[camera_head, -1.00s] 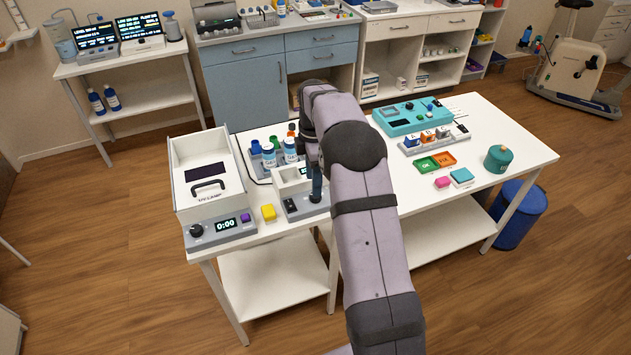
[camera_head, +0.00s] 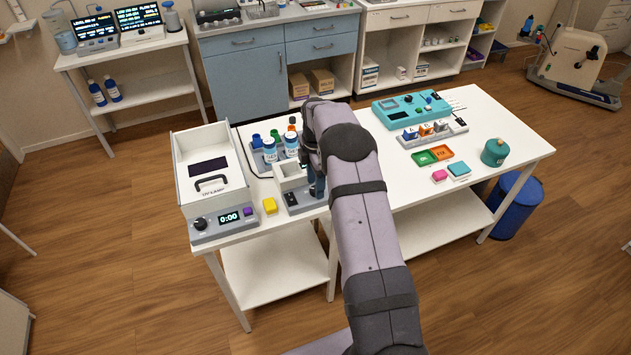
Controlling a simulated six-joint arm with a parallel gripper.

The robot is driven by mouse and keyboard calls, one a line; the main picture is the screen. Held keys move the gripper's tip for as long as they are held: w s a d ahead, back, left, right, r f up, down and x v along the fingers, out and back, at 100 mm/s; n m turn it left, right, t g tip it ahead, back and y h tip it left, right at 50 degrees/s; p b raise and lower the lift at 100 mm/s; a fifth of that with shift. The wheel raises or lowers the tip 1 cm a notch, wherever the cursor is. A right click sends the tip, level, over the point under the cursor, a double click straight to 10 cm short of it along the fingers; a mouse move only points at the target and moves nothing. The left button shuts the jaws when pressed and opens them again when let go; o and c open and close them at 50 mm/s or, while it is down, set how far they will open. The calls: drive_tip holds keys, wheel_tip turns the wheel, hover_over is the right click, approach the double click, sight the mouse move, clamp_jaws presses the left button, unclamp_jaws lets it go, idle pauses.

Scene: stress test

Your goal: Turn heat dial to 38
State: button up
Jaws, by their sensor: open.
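A small white-and-grey heater-like device (camera_head: 291,177) stands near the front edge of the white table, with a black switch (camera_head: 291,199) on its front panel. My gripper (camera_head: 317,190) points down at the right end of that panel. The device's dark dial is hidden behind my gripper, so its setting cannot be read. The fingers are open and seem to be at or around the dial; contact cannot be told. No label marks this dial as the heat dial at this size.
Left of the device are a yellow block (camera_head: 270,206) and a UV lamp box (camera_head: 211,187) with its own knob and 0:00 display. Bottles (camera_head: 291,145) stand close behind. A teal panel (camera_head: 411,109) with knobs lies at the back right.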

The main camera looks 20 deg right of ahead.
drive_tip(key=shift+f, duration=0.6)
drive_tip(key=c, duration=1.1)
drive_tip(key=shift+o, duration=0.2)
